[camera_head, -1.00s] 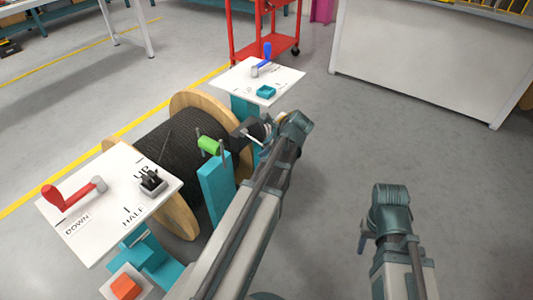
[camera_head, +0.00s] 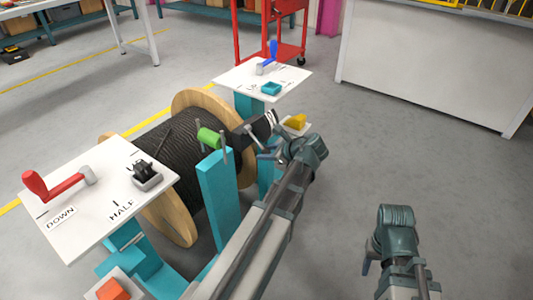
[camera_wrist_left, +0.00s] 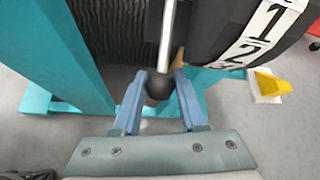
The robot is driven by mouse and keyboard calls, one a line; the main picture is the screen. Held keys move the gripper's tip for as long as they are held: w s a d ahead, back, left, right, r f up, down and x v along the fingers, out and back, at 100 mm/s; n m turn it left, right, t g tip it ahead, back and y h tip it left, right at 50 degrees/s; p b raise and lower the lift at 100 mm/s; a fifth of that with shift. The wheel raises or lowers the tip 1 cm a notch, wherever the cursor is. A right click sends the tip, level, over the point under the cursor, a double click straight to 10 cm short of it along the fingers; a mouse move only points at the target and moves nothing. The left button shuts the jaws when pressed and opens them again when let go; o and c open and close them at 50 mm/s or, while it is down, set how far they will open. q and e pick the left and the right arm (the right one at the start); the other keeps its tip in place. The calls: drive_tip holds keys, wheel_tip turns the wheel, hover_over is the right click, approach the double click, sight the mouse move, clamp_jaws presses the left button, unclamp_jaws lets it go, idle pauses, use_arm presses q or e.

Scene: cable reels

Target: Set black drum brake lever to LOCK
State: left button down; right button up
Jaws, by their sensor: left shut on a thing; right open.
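The black cable drum (camera_head: 185,145) has wooden flanges and sits between teal posts. At its right end is a black brake body (camera_head: 250,130), which shows in the left wrist view (camera_wrist_left: 215,35) with a white strip of numbers. A pale lever rod (camera_wrist_left: 166,35) ends in a dark ball knob (camera_wrist_left: 160,84). My left gripper (camera_wrist_left: 160,82) has its blue fingers on both sides of the knob and is shut on it. In the head view this gripper (camera_head: 265,150) is beside the brake body. My right gripper (camera_head: 367,262) is open and empty, away at the lower right. No LOCK mark is readable.
A white panel (camera_head: 75,225) with a red crank (camera_head: 55,185) stands at left. A panel with a blue lever (camera_head: 272,50) stands behind. A yellow block (camera_head: 297,121) is just beyond my left gripper. A green cylinder (camera_head: 208,138) is near the drum. Floor at right is clear.

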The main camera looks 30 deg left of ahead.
use_arm(q)
drive_tip(key=shift+c, duration=2.3)
unclamp_jaws()
drive_tip(key=shift+a, duration=0.1)
drive_tip(key=p+v, duration=0.8)
drive_tip(key=v, duration=0.5)
drive_tip(key=shift+d+r, duration=0.2)
drive_tip(key=shift+d, duration=0.15)
drive_tip(key=shift+s, duration=0.2)
